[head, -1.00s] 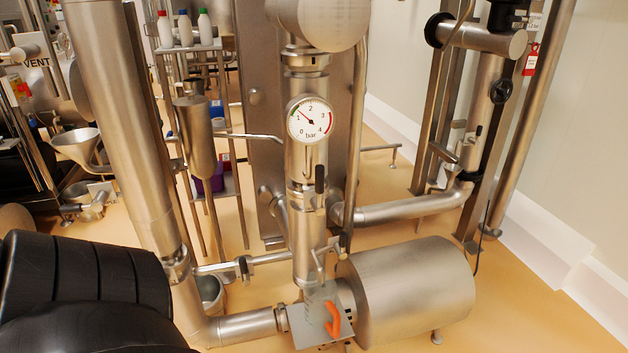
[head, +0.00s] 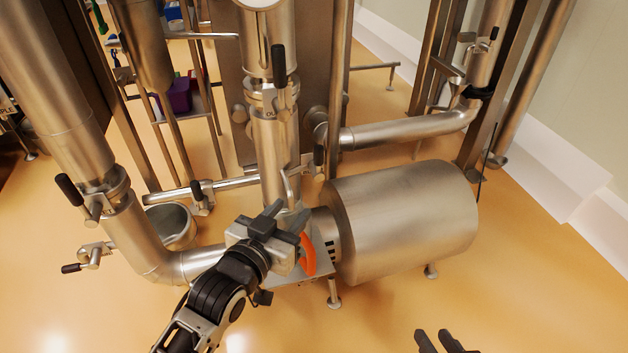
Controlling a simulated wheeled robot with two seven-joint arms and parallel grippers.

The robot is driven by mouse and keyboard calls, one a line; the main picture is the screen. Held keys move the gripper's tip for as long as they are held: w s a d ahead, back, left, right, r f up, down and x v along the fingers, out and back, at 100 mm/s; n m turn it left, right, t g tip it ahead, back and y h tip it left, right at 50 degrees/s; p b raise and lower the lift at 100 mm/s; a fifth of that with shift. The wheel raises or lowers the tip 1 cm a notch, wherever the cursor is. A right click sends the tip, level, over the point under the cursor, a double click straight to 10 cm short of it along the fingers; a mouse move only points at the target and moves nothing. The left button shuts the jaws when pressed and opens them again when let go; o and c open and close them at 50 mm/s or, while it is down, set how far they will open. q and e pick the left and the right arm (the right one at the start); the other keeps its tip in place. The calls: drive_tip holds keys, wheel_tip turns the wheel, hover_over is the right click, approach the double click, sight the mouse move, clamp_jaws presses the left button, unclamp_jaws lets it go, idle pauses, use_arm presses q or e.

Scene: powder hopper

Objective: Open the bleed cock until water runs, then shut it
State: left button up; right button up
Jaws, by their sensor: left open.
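My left gripper (head: 290,215) is open over the small metal plate (head: 322,268) at the foot of the upright pipe. It covers most of a clear jug, whose orange handle (head: 308,256) shows just right of the fingers. I cannot tell whether the fingers touch the jug. A thin bent spout (head: 288,183) stands just above the fingers. A small black-handled lever (head: 318,156) is to its upper right. I cannot tell for sure which fitting is the bleed cock. No running water is visible. My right gripper (head: 438,341) is at the bottom edge, fingers apart, empty.
A large steel cylinder (head: 402,222) lies right of the plate. A black-handled valve (head: 280,78) is higher on the pipe. The floor at lower right is clear.

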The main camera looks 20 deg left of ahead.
sight(317, 153)
use_arm(q)
drive_tip(key=w+t+b, duration=0.1)
drive_tip(key=w+b, duration=0.2)
drive_tip(key=w, duration=0.6)
drive_tip(key=w+t+b, duration=0.1)
drive_tip(key=w+b, duration=0.3)
drive_tip(key=w, duration=0.5)
drive_tip(key=shift+a+f, duration=0.1)
drive_tip(key=shift+a, duration=0.1)
drive_tip(key=shift+w, duration=0.8)
drive_tip(key=shift+c, duration=0.7)
drive_tip(key=shift+n+y, duration=0.3)
drive_tip(key=shift+y, duration=0.1)
clamp_jaws()
use_arm(e)
drive_tip(key=shift+w+a+f+t+y, duration=0.1)
drive_tip(key=shift+w+a+t+y, duration=0.1)
drive_tip(key=shift+a+t+y, duration=0.35)
drive_tip(key=shift+w+a+f+t+y, duration=0.1)
drive_tip(key=shift+w+a+t+y, duration=0.05)
drive_tip(key=shift+a+t+y, duration=0.4)
